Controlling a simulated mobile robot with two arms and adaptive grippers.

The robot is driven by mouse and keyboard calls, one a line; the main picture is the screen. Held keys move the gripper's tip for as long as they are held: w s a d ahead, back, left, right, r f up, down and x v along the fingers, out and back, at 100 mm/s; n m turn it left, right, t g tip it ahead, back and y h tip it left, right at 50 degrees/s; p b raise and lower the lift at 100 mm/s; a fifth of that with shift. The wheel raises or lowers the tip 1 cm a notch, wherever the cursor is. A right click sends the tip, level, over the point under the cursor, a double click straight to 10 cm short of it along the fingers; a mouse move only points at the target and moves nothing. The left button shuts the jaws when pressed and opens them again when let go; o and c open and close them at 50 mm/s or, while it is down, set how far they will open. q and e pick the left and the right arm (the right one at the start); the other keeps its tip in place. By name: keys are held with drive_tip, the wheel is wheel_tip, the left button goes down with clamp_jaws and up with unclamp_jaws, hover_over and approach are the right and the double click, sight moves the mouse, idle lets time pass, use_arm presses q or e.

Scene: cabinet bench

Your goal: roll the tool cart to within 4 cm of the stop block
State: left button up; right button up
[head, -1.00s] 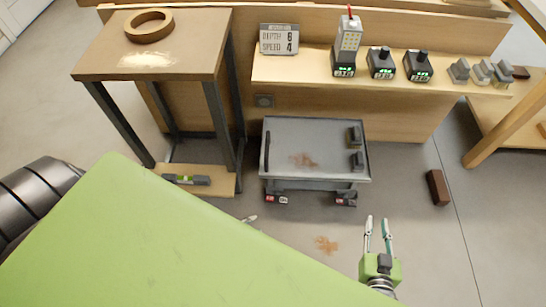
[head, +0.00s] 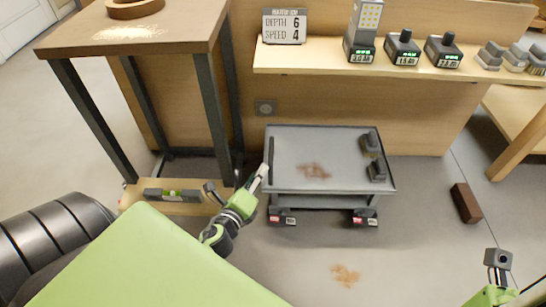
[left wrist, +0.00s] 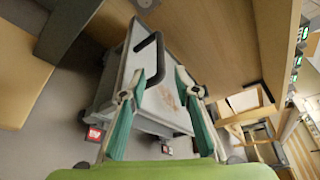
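The grey tool cart (head: 315,148) stands in front of the bench, with its black handle (head: 271,160) on its left side. My left gripper (head: 263,172) is at the handle end of the cart. In the left wrist view its two fingers (left wrist: 160,88) are spread apart, and the handle (left wrist: 152,52) appears just beyond the left finger; contact cannot be told. The dark brown block (head: 466,203), which looks like the stop block, lies on the floor right of the cart with a clear gap between. My right gripper (head: 498,270) is at the lower right, its fingers unclear.
A tall table (head: 135,35) with dark legs stands left of the cart. A low board (head: 170,208) with a level lies under it. The bench shelf (head: 320,62) holds chargers behind the cart. A brown patch (head: 345,275) marks the floor. The floor between cart and block is free.

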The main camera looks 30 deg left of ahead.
sight(272, 150)
use_arm(q)
drive_tip(key=b+x, duration=0.2)
drive_tip(key=x, duration=1.1)
drive_tip(key=shift+f+b, duration=0.1)
drive_tip(key=shift+b, duration=0.2)
clamp_jaws()
